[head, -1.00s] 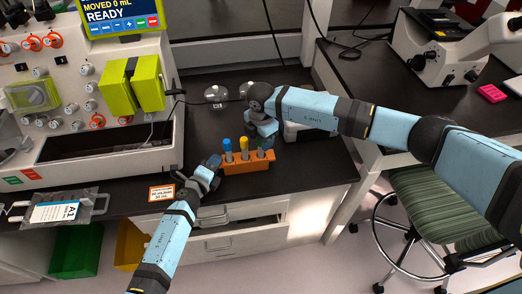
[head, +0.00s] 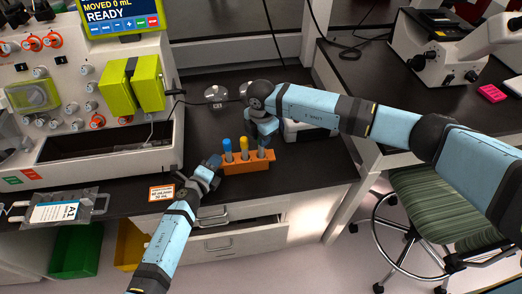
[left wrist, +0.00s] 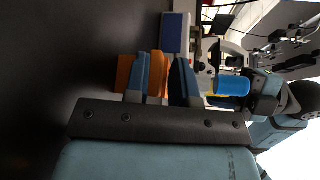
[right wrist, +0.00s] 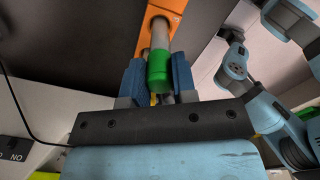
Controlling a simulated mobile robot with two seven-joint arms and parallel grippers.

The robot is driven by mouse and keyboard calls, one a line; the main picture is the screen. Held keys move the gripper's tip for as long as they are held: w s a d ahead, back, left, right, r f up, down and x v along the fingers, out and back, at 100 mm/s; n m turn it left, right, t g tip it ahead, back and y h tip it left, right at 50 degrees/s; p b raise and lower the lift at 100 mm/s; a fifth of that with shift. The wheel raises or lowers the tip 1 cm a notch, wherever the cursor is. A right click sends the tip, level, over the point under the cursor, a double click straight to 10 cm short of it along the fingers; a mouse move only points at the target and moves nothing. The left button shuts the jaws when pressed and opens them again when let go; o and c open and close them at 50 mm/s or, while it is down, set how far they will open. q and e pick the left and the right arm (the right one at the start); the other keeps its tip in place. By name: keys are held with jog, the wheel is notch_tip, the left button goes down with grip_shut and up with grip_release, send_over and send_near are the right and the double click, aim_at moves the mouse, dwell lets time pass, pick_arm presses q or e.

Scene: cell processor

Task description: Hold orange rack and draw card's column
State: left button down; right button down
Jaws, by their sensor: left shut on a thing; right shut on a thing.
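The orange rack (head: 247,166) stands near the counter's front edge. My left gripper (head: 214,162) is shut on its left end; the left wrist view shows the orange rack (left wrist: 124,74) between the fingers. A blue-topped column (head: 228,146) and a yellow-topped column (head: 244,145) stand upright in the rack. My right gripper (head: 264,141) points down over the rack's right end. It is shut on a green-capped column (right wrist: 159,70), whose pale shaft reaches toward the rack. I cannot tell whether its lower end is still inside the hole. The orange-edged card (head: 161,193) lies left of the rack; its print is too small to read.
The processor (head: 90,100) with its lime-green parts stands at the left. Glass pieces (head: 216,95) lie behind the rack. A drawer (head: 225,240) is below the counter edge.

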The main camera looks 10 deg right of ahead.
pick_arm(q)
jog(key=shift+f, duration=0.15)
pick_arm(e)
jog(key=shift+r, duration=3.25)
notch_tip(320, 180, up, 7)
pick_arm(q)
jog(key=c, duration=0.9)
grip_release()
jog(key=v, duration=1.2)
